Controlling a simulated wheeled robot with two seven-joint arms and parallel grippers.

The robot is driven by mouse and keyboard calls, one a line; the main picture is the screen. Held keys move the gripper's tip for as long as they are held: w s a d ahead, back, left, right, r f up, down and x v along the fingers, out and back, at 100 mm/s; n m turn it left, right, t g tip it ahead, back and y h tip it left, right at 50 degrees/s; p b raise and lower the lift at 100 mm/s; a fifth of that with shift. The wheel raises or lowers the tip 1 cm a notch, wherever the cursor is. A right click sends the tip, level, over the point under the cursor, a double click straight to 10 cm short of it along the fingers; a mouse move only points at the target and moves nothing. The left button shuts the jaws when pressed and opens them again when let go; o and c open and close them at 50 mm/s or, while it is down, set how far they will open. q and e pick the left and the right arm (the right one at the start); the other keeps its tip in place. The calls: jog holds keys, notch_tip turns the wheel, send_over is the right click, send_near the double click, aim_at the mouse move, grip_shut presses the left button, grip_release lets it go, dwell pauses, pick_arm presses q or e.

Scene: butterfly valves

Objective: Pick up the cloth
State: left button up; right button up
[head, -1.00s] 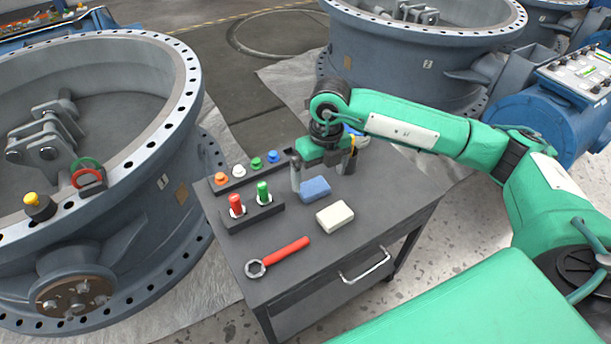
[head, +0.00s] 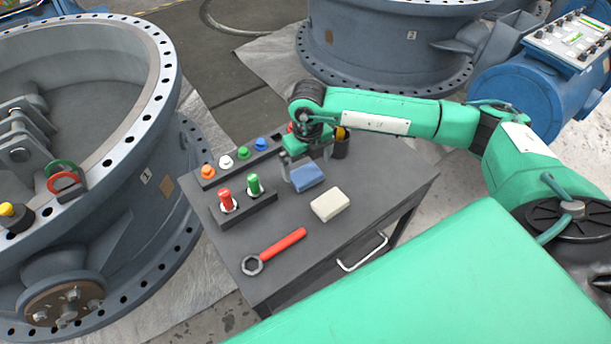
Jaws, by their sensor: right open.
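The cloth (head: 307,178) looks like a small folded blue block lying flat on the dark grey cart top (head: 345,235). My right gripper (head: 307,165) is open and points down over the far side of the cloth. One finger stands by the cloth's left end and the other is beyond its far right corner. I cannot tell whether either finger touches it. No cloth is seen held between the fingers. My left gripper is not in view.
A cream block (head: 330,205) lies just in front of the cloth. A red-handled wrench (head: 277,248) lies nearer. A rack with red and green pieces (head: 243,207) and a row of coloured knobs (head: 226,162) stand left. A dark cup (head: 342,147) stands behind right.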

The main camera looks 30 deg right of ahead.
aim_at(307, 175)
notch_tip(307, 175, down, 5)
jog(key=shift+w+f, duration=0.1)
jog(key=c, duration=1)
notch_tip(307, 175, up, 20)
dwell(0.5)
